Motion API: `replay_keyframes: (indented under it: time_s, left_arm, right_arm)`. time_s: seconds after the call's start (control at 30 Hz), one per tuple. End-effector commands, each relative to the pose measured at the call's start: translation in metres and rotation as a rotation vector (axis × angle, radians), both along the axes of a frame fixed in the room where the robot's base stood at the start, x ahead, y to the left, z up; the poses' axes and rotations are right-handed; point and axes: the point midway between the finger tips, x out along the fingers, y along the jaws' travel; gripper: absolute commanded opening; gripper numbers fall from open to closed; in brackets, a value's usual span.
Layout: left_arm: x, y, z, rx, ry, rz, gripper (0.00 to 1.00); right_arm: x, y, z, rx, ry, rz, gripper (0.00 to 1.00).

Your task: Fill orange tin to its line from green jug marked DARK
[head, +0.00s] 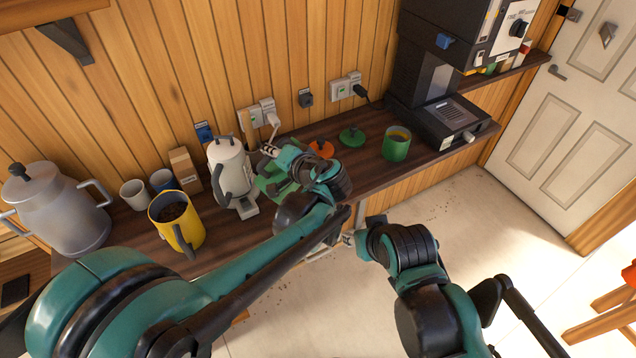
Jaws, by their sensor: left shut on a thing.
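A bright green vessel (268,186), which looks like the green jug, is mostly hidden behind my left arm. My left gripper (268,150) is shut at its upper edge and appears to hold it; the grip itself is partly hidden. No DARK marking can be read. The orange tin does not show; my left arm may hide it. An orange lid (321,149) lies behind my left wrist. A green tin (397,145) with brownish contents stands further right, apart from both grippers. My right gripper (348,238) is low in front of the counter, its fingers too small to read.
A yellow jug (168,236) of dark beans, two cups (134,193), a white grinder-like machine (229,165) and a large grey urn (62,215) crowd the left counter. A green lid (352,137) and a black machine (440,122) are at right. Bare counter shows around the green tin.

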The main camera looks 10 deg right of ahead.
Motion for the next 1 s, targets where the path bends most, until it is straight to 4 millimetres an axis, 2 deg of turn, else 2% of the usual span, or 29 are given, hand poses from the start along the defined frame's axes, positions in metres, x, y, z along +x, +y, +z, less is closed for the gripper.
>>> replay_keyframes:
  time_s: [0.03, 0.1, 0.47, 0.8, 1.0]
  left_arm:
    - [-0.002, 0.004, -0.008, -0.027, -0.017, 0.001, 0.00]
    - [-0.004, 0.007, -0.011, -0.057, -0.034, 0.000, 0.00]
    - [-0.005, 0.009, -0.012, -0.083, -0.049, -0.001, 0.00]
    - [-0.014, 0.024, -0.042, -0.284, -0.166, 0.001, 0.00]
    - [-0.014, 0.025, -0.041, -0.307, -0.179, 0.000, 0.00]
  right_arm:
    - [0.000, 0.000, -0.008, 0.000, 0.000, 0.000, 0.40]
    - [0.000, 0.000, -0.011, 0.000, 0.000, 0.000, 0.40]
    - [0.000, 0.000, -0.011, 0.000, 0.000, 0.000, 0.40]
    - [0.000, 0.000, -0.044, 0.000, 0.000, 0.000, 0.40]
    - [0.000, 0.000, -0.043, 0.000, 0.000, 0.000, 0.40]
